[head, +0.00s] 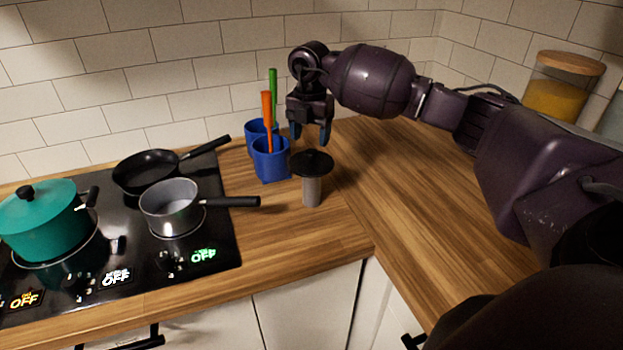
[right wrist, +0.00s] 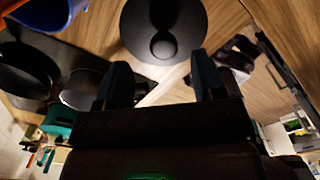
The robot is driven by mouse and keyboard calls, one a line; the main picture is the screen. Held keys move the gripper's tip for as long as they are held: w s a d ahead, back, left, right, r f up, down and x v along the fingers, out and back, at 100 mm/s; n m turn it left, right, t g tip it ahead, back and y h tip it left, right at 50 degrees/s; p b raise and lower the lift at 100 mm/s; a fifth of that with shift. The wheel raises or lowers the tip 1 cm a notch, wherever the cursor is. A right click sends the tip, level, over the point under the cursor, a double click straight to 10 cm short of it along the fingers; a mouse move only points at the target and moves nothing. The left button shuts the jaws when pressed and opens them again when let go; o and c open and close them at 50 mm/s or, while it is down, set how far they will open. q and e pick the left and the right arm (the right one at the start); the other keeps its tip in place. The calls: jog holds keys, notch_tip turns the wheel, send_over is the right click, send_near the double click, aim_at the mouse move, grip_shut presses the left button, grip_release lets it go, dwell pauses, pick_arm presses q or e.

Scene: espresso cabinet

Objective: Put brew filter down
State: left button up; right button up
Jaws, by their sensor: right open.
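The brew filter (head: 312,180) stands upright on the wooden counter, with a wide black disc top and a grey cylinder below. In the right wrist view its round black top (right wrist: 163,30) with a central knob shows just beyond the fingertips. My right gripper (head: 311,138) is open and empty, above and slightly behind the filter, fingers pointing down. In the right wrist view its two dark blue fingers (right wrist: 158,82) are spread apart, and the filter is not between them. My left gripper is out of view.
Two blue cups (head: 271,163) with orange and green handles stand left of the filter. A grey saucepan (head: 170,208), a black pan (head: 147,172) and a teal pot (head: 40,222) are on the black cooktop. A glass jar (head: 556,98) stands at the back right. Counter right of the filter is clear.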

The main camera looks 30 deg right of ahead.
aim_at(311, 151)
jog(key=f, duration=0.5)
jog(key=shift+s+p, duration=0.2)
jog(key=shift+p, duration=0.15)
grip_shut()
